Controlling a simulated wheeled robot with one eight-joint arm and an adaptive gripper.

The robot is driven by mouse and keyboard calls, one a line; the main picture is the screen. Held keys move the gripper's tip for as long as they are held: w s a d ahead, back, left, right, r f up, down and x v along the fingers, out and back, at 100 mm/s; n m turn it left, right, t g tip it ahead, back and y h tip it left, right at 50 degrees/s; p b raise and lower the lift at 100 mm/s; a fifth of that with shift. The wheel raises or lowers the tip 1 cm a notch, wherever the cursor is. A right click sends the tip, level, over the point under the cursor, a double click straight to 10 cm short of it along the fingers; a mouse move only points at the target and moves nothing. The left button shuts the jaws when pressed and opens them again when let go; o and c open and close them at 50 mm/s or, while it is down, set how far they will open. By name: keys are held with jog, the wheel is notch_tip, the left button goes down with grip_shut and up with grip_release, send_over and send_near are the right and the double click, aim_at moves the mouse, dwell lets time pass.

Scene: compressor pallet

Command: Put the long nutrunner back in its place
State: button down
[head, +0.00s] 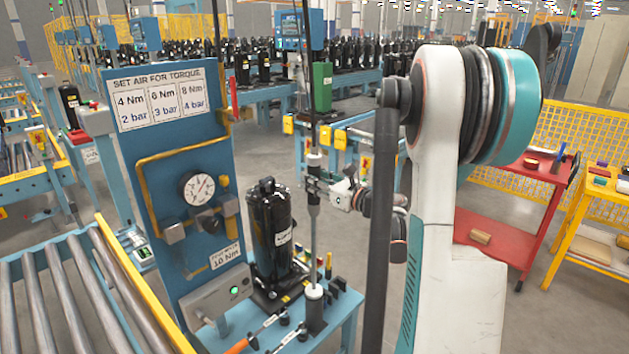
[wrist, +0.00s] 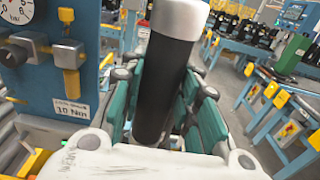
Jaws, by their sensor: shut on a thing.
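In the wrist view the nutrunner (wrist: 168,75) shows as a black cylinder with a grey end, between my teal finger pads (wrist: 160,120).
A black compressor (head: 270,228) stands left of the nutrunner. A blue panel (head: 160,190) with a pressure gauge (head: 197,188) rises further left. Other tools, one orange-handled (head: 240,345), lie at the bench front. A roller conveyor (head: 70,300) is at lower left. A red cart (head: 510,215) stands right.

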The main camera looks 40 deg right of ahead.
jog(key=shift+f, duration=0.3)
jog(key=c, duration=1.1)
grip_release()
jog(key=shift+s, duration=0.1)
jog(key=s, duration=0.8)
jog(key=s+d, duration=0.1)
jog(key=s, duration=0.2)
jog(key=shift+s, duration=0.4)
